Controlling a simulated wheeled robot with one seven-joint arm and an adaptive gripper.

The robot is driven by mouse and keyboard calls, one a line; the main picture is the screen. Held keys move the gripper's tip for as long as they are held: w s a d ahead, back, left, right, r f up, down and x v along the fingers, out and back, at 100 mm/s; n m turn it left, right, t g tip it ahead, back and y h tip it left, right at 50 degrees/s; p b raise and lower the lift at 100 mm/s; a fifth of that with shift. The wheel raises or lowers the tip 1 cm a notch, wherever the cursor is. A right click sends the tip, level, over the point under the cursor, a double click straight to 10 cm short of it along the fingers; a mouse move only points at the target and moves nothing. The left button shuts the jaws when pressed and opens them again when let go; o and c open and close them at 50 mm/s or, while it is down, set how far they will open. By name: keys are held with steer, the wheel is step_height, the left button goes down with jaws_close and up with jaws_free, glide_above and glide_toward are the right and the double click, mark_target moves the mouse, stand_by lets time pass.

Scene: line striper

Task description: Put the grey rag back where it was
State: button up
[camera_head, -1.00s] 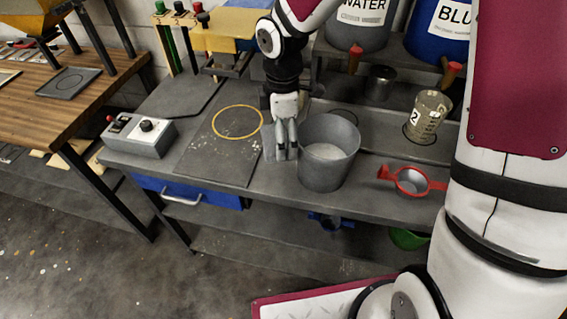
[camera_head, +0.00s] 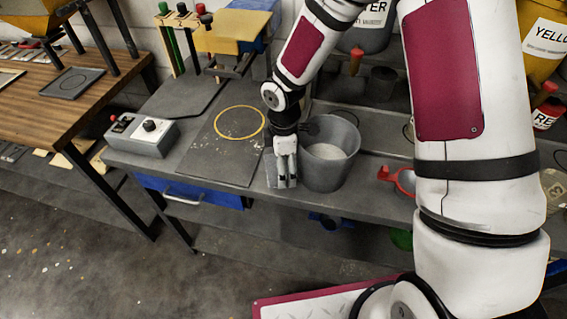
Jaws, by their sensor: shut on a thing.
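The grey rag (camera_head: 270,172) shows as a small grey patch around the fingers, close to the front edge of the bench. My gripper (camera_head: 286,178) points down and is shut on it, just left of the grey bucket (camera_head: 327,171). The fingers and the bench's matching grey hide much of the rag's outline. I cannot tell whether the rag touches the bench top.
A dark board with a yellow ring (camera_head: 240,122) lies left of my gripper. A control box (camera_head: 142,136) stands farther left. A red-handled strainer (camera_head: 398,180) is right of the bucket, partly behind my arm. A blue drawer (camera_head: 190,193) is below.

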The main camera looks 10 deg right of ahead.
steer(key=shift+f, duration=0.2)
steer(key=o, duration=0.8)
steer(key=shift+o, duration=0.2)
steer(key=shift+r, duration=0.1)
step_height(320, 180, up, 12)
steer(key=s+d+r+m+t+h, duration=0.1)
steer(key=s+d+r+m, duration=0.3)
steer(key=r, duration=0.3)
steer(key=s+d+r+m+t, duration=0.2)
steer(key=s+d+r+m, duration=0.15)
steer(key=r, duration=0.35)
steer(key=s+d+r+m+t, duration=0.1)
steer(key=s+d+r+m, duration=0.1)
steer(key=s+m, duration=0.3)
steer(key=s+d+r+m+t+y, duration=0.1)
steer(key=s+d+r+m, duration=0.1)
steer(key=s+r+m, duration=0.3)
steer(key=s, duration=0.2)
steer(key=shift+s+t+b, duration=0.3)
steer(key=shift+s+b, duration=0.05)
steer(key=shift+m, duration=0.25)
